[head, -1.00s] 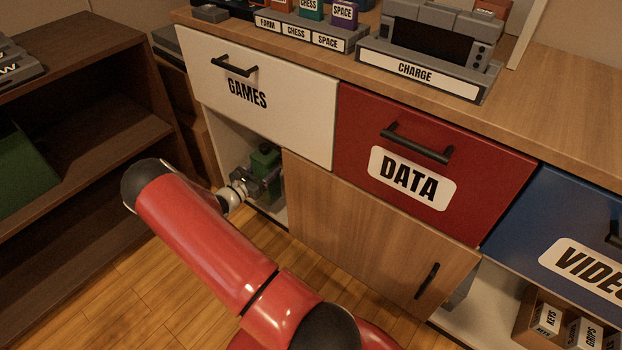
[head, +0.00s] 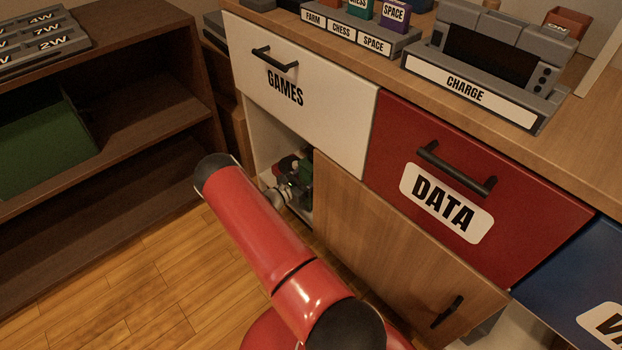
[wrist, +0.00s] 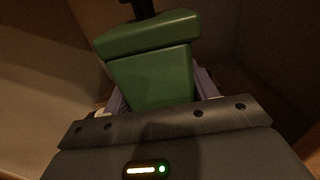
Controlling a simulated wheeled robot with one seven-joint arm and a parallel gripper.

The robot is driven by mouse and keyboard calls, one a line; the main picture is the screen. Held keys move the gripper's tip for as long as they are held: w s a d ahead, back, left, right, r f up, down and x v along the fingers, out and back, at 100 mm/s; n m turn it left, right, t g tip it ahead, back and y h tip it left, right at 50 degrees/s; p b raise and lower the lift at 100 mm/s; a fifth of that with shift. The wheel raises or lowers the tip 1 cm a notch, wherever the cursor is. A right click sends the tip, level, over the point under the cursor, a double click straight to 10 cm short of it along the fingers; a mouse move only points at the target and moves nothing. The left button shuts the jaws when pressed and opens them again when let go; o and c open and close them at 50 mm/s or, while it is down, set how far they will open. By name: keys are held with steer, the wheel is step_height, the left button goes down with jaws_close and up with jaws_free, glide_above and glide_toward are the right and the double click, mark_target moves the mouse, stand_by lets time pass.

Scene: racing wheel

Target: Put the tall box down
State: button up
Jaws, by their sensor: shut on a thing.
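The tall box is green with a wider green top and a black part above it (wrist: 150,70). It fills the middle of the wrist view, and its lower end is hidden behind my gripper's body. My gripper (wrist: 158,98) is shut on it, with purplish fingers at either side. In the head view my gripper (head: 289,180) reaches into the open compartment under the GAMES drawer. Only a green sliver of the box (head: 306,183) shows there, beside the wooden door. I cannot tell whether the box touches the compartment floor.
The wooden door (head: 385,245) stands close to my arm on the right. The GAMES drawer (head: 300,90) is just above the opening, with the red DATA drawer (head: 475,180) beside it. A dark shelf (head: 110,130) stands at the left. Bare wooden floor lies between.

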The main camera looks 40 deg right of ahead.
steer(key=shift+f, duration=0.6)
steer(key=shift+f, duration=0.15)
steer(key=o, duration=1.5)
steer(key=shift+o, duration=0.2)
